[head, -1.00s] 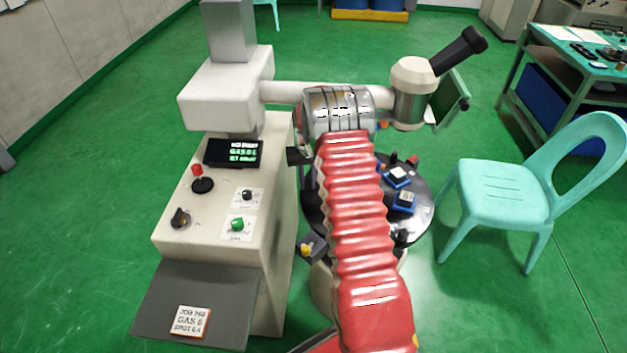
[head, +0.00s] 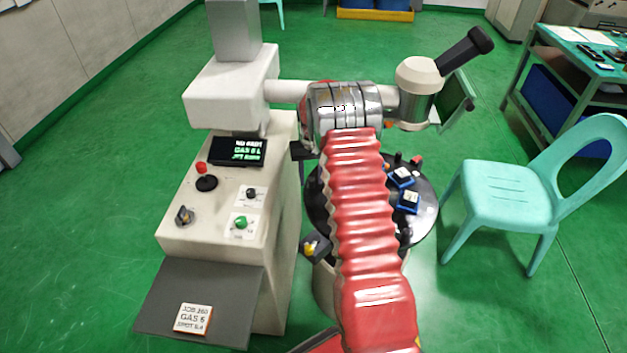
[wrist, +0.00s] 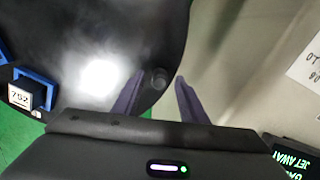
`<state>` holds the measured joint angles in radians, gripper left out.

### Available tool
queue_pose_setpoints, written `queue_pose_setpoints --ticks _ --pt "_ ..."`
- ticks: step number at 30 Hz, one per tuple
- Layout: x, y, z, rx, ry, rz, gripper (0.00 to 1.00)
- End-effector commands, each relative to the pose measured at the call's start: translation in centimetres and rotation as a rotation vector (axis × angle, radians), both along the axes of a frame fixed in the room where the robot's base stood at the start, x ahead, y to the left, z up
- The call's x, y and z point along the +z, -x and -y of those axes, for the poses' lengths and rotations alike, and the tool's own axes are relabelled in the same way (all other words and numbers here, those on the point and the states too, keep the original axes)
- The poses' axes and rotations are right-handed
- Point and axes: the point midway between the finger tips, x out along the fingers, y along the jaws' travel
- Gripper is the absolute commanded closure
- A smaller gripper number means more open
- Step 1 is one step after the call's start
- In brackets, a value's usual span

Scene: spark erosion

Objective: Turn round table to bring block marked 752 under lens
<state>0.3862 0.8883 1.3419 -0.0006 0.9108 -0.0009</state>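The black round table (head: 428,222) shows behind my red-sleeved arm in the head view, its left part largely hidden. The block marked 752 (wrist: 20,97) sits in a blue holder at the left edge of the wrist view. My gripper (wrist: 160,82) is open and empty. My gripper is hidden behind the arm in the head view. The lens head (head: 416,92) stands above the far side of the table, with a slanted black eyepiece.
The machine cabinet (head: 228,235) with its screen (head: 238,151) and knobs stands left of the table. Blocks in blue holders (head: 403,177) sit on the table's right side. A turquoise chair (head: 510,195) stands close on the right. Green floor is free at far left.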

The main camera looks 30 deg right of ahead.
Motion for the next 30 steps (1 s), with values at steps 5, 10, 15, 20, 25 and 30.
queue_pose_setpoints --ticks 5,10,15,20,25,30 --pt "3.0 0.0 0.0 0.000 0.001 0.002 0.61" --pt "6.0 0.0 0.0 0.000 0.001 0.002 0.61" --pt "8.9 0.1 0.1 -0.001 0.001 0.001 0.61" --pt "11.0 0.1 0.1 -0.001 0.001 0.000 0.61" --pt "11.9 0.2 0.1 -0.001 0.000 -0.002 0.61" --pt "11.9 0.2 0.1 -0.001 0.000 -0.002 0.61"
